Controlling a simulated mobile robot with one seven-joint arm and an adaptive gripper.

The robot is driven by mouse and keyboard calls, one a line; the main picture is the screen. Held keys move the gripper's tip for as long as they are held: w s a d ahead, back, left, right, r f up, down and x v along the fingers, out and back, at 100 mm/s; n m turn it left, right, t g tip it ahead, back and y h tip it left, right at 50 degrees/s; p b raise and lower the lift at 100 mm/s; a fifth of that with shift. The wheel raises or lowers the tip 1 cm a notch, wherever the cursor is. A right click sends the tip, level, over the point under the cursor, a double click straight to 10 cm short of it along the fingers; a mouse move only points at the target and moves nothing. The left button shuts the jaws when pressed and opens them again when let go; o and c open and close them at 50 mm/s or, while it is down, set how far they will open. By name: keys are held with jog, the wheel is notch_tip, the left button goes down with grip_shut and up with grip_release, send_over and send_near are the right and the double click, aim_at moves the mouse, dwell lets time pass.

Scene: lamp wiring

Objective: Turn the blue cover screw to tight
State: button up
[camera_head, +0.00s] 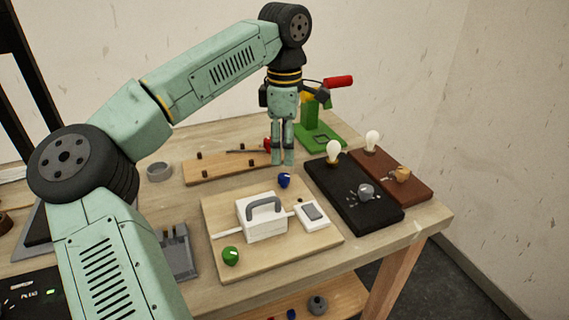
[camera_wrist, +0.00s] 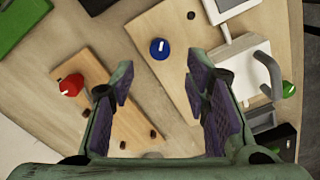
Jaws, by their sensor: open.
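The blue cover screw (camera_head: 284,180) is a round knob with a white pointer mark on top. It stands on the light wooden board (camera_head: 225,205), near its back edge, behind the white cover box (camera_head: 263,222) with its grey handle. My gripper (camera_head: 283,162) points down just behind the blue screw in the head view, empty. In the wrist view my gripper (camera_wrist: 159,76) has its fingers wide apart, and the blue screw (camera_wrist: 159,47) shows beyond the gap between the tips. Its white mark runs nearly upright in that picture. I see no contact.
A green screw (camera_head: 230,256) stands at the board's front left, and a white switch (camera_head: 312,213) at its right. A red-handled tool (camera_wrist: 72,84) lies on a narrow wooden strip. A black lamp base (camera_head: 350,200) with a bulb is to the right; a green stand (camera_head: 318,135) is behind.

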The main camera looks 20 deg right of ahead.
notch_tip(320, 180, up, 5)
jog(key=shift+r, duration=0.1)
dwell(0.6)
